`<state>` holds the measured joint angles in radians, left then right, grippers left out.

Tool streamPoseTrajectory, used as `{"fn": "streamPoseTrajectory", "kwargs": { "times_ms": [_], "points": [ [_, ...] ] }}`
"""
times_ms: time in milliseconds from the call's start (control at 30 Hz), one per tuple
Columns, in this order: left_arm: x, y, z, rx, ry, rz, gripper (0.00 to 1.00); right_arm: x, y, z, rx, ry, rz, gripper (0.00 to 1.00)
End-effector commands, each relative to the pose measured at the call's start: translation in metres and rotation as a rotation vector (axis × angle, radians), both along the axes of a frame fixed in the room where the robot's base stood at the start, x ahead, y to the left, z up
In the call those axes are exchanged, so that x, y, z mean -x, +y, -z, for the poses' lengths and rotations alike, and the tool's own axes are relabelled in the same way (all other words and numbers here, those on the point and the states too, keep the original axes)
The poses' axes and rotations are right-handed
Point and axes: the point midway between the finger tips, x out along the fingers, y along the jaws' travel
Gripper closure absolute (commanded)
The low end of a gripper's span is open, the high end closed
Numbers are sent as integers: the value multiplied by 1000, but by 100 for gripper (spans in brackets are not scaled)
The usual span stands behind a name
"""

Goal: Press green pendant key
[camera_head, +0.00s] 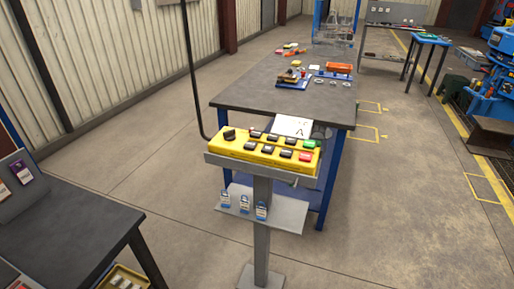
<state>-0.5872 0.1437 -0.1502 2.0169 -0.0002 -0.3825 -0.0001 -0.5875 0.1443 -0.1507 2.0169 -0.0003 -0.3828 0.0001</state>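A yellow pendant (250,153) with a black cable rising from its left end lies on a grey stand in the middle of the camera_head view. Its top carries several dark keys in rows and a black knob at the left. The green key (309,144) is at the far right end of the back row. A red key (305,157) is just in front of it. Nothing touches the pendant keys. Neither of my grippers is in view.
Blue padlock-like tags (261,211) hang on the stand's lower shelf (285,213). A dark workbench (245,92) with parts stands behind the pendant. Another dark table (75,235) is at the lower left. The floor (400,230) at right is clear.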

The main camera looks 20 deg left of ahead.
Motion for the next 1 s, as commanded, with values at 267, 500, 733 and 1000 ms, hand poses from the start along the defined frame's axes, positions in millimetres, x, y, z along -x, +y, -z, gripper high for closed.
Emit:
{"fn": "streamPoseTrajectory", "kwargs": {
  "times_ms": [267, 500, 733, 1000],
  "points": [
    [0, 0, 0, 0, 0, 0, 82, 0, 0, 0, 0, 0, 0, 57],
    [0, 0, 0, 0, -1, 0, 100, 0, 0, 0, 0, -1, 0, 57],
    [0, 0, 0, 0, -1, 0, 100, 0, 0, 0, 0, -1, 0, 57],
    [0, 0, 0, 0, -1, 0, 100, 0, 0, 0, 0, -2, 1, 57]
  ]
}}
